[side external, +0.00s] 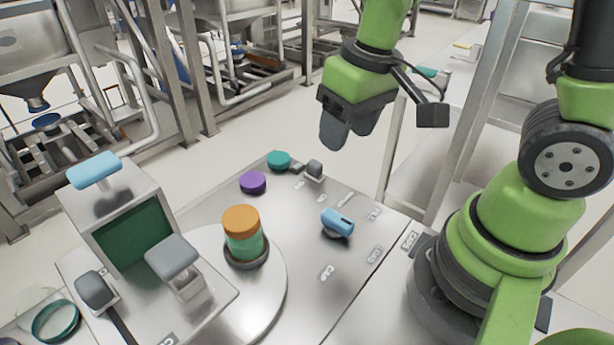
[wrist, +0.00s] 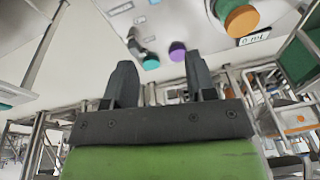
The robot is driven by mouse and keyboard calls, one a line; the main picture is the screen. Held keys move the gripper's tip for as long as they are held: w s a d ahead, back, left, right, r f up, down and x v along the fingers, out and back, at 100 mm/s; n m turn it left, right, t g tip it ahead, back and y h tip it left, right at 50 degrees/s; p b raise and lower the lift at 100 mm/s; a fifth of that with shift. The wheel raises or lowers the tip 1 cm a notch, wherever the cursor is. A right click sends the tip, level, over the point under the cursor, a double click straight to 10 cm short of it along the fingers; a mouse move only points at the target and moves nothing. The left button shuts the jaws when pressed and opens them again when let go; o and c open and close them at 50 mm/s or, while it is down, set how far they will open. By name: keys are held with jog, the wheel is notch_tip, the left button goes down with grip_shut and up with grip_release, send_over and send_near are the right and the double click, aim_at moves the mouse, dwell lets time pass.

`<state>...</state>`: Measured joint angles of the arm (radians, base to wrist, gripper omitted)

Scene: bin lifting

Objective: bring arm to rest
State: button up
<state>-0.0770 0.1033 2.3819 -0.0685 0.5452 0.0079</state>
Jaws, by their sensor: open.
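My arm is green with dark joints. My gripper (side external: 348,132) hangs above the far right part of the metal work table, clear of everything on it. In the wrist view my gripper (wrist: 160,85) shows two dark fingers spread apart with nothing between them. On the table stands a green jar with an orange lid (side external: 242,232), upright in a dark ring on a round plate. The jar also shows at the top right of the wrist view (wrist: 238,18).
A purple disc (side external: 252,183), a teal disc (side external: 278,160) and a blue handle (side external: 337,222) sit on the table (side external: 300,290). A metal box with a green panel (side external: 132,236) stands at left. Open air surrounds my gripper; a metal shelf frame rises behind it.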

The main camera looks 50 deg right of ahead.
jog(key=s+r+m+t+y, duration=0.1)
jog(key=s+r+m+t, duration=0.1)
jog(key=s+r+t, duration=0.3)
jog(key=shift+s+a+r+m, duration=0.25)
jog(key=shift+s+r, duration=1.25)
jog(key=shift+r, duration=1.8)
